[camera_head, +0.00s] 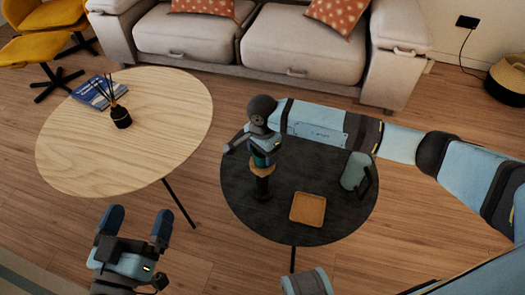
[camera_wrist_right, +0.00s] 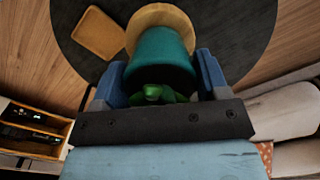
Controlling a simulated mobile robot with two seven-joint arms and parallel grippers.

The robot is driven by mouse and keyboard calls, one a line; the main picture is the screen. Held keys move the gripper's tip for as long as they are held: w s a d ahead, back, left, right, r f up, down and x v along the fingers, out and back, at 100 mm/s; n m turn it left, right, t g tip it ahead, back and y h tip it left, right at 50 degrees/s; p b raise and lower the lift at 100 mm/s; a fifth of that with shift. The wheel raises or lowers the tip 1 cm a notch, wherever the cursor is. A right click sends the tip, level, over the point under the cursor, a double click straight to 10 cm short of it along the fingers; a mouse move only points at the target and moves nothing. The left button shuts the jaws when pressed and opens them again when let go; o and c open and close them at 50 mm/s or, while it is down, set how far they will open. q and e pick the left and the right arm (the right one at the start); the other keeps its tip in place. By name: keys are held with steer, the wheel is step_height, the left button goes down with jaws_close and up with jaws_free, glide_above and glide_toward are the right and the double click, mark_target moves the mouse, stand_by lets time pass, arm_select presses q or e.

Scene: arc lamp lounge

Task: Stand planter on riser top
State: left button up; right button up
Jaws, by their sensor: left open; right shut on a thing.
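The teal planter (camera_head: 264,161) with a green plant is over the dark round table; it fills the middle of the right wrist view (camera_wrist_right: 163,48). My right gripper (camera_wrist_right: 160,72) is shut on it, one blue finger on each side. The riser has a round wooden top (camera_head: 261,170), also seen in the wrist view (camera_wrist_right: 160,13), on a dark stem. The planter is right over this top; I cannot tell whether it touches. The gripper partly hides the planter in the head view. My left gripper (camera_head: 138,224) is open and empty, away from the tables at lower left.
The dark table (camera_head: 245,215) also holds a square wooden tray (camera_head: 308,209) and a pale green handled jug (camera_head: 354,171). A light wooden table (camera_head: 90,150) at left carries a reed diffuser (camera_head: 120,117) and a blue book (camera_head: 97,92). A sofa (camera_head: 305,55) stands behind.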

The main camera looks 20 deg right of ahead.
steer(key=o, duration=1.1)
steer(key=shift+c, duration=0.2)
arm_select(q)
steer(key=shift+s+d, duration=0.1)
arm_select(e)
steer(key=shift+r, duration=0.15)
step_height(320, 180, up, 12)
steer(key=p, duration=0.3)
arm_select(q)
step_height(320, 180, down, 6)
steer(key=a+g+y, duration=0.2)
steer(key=shift+s+a+r+g, duration=0.2)
steer(key=shift+s+a+g, duration=0.1)
steer(key=shift+d+f, duration=0.1)
steer(key=shift+d, duration=0.05)
